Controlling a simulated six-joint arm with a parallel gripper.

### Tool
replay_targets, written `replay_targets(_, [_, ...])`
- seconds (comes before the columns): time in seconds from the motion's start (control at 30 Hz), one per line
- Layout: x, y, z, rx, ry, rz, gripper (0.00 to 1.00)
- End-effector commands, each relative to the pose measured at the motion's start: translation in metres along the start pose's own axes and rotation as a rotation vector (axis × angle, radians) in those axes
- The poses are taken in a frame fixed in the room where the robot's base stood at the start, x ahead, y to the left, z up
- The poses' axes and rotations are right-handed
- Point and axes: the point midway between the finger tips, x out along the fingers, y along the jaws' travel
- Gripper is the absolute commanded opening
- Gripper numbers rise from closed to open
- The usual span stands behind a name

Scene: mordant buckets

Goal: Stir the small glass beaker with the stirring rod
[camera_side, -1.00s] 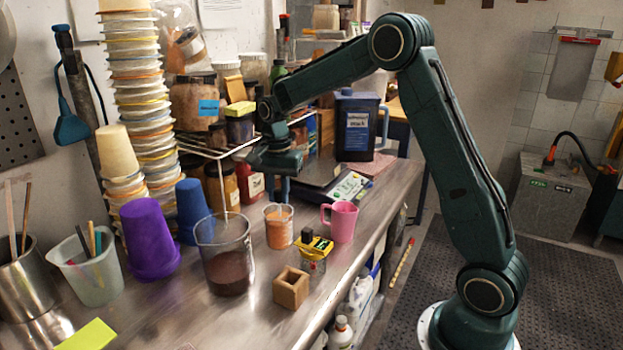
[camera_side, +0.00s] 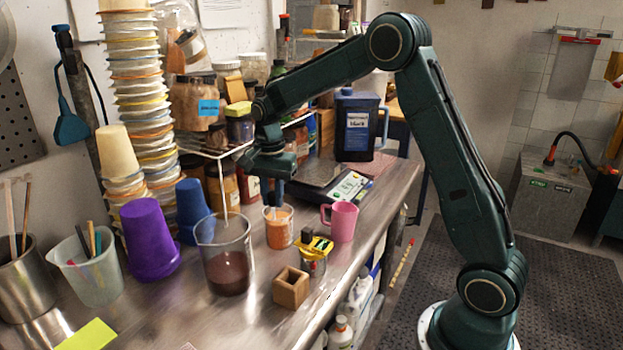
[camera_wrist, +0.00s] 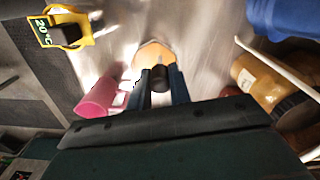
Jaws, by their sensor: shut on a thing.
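The small glass beaker (camera_side: 279,233) holds orange contents and stands upright on the metal bench, left of the pink mug. My gripper (camera_side: 276,192) points down just above its mouth. In the wrist view, my gripper (camera_wrist: 160,80) is shut on a dark round-ended piece, which I take to be the top of the stirring rod (camera_wrist: 160,76). The beaker's orange contents (camera_wrist: 153,52) show just beyond it. The rod's lower part is hidden, so I cannot tell how deep it reaches into the beaker.
A large beaker (camera_side: 225,266) of brown liquid stands left of the small one. The pink mug (camera_side: 343,222) is close on the right. A yellow-topped thermometer jar (camera_side: 315,252) and a wooden block (camera_side: 291,287) stand in front.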

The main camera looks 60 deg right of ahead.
Motion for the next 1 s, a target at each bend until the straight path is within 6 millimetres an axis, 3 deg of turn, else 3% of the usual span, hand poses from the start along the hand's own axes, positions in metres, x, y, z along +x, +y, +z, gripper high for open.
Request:
replay_targets(0.27, [0.000,0.006,0.006,0.000,0.000,0.000,0.00])
replay_targets(1.0, [0.000,0.020,-0.003,0.001,0.000,-0.001,0.00])
